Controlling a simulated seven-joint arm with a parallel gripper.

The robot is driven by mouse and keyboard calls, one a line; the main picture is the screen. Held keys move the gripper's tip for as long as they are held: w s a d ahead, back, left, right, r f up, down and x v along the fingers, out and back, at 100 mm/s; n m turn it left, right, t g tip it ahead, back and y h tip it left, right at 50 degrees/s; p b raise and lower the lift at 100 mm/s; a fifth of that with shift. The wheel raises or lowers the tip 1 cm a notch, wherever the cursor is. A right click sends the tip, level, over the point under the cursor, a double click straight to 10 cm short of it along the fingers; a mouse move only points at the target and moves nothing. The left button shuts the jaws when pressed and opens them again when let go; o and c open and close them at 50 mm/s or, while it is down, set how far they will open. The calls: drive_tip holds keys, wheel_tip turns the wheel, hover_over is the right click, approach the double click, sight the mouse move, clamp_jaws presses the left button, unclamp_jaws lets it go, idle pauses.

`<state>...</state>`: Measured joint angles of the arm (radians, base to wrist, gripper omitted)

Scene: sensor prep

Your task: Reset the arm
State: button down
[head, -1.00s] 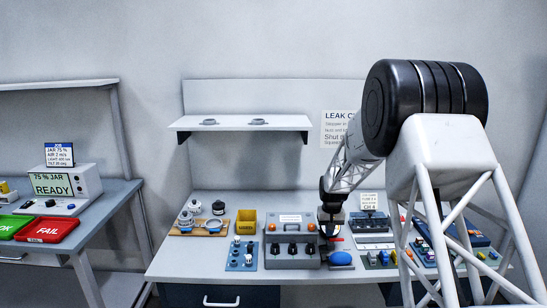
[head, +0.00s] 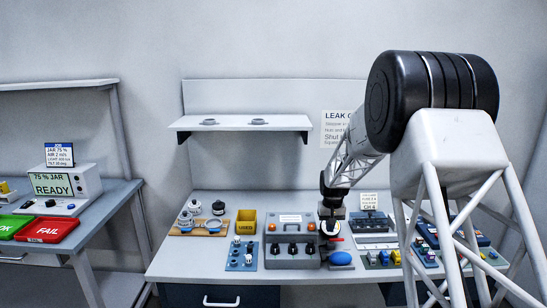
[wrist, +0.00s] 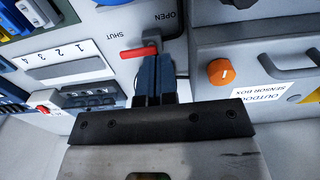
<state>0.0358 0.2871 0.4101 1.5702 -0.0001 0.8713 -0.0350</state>
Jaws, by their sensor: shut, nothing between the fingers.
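My gripper (head: 332,229) is low over the workbench, between the grey box with black knobs (head: 291,255) and the equipment at right. In the wrist view my gripper (wrist: 152,72) is shut, its two dark blue fingers together with nothing between them. The fingertips are right beside a red lever (wrist: 140,53) on a panel marked OPEN and SHUT. The lever points toward the SHUT side; I cannot tell whether the fingers touch it. An orange knob (wrist: 221,72) is on the sensor box (wrist: 255,50) to the right of the fingers.
A blue rounded piece (head: 341,258) lies near the bench front. A yellow bin (head: 247,222), a blue board (head: 242,254) and a wooden tray (head: 180,231) stand left. A shelf (head: 240,123) runs above. A red FAIL tray (head: 47,230) is on the left table.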

drive_tip(key=s+a+r+t, duration=0.1)
drive_tip(key=s+r, duration=0.9)
drive_tip(key=s, duration=0.4)
drive_tip(key=s+a+r, duration=0.1)
drive_tip(key=s+r, duration=0.9)
drive_tip(key=s, duration=0.3)
drive_tip(key=s+t, duration=0.1)
drive_tip(key=s, duration=2.8)
drive_tip(key=shift+s+a+r+t, duration=0.2)
drive_tip(key=shift+s+a+t, duration=0.05)
drive_tip(key=shift+a+t, duration=0.1)
drive_tip(key=shift+w, duration=0.15)
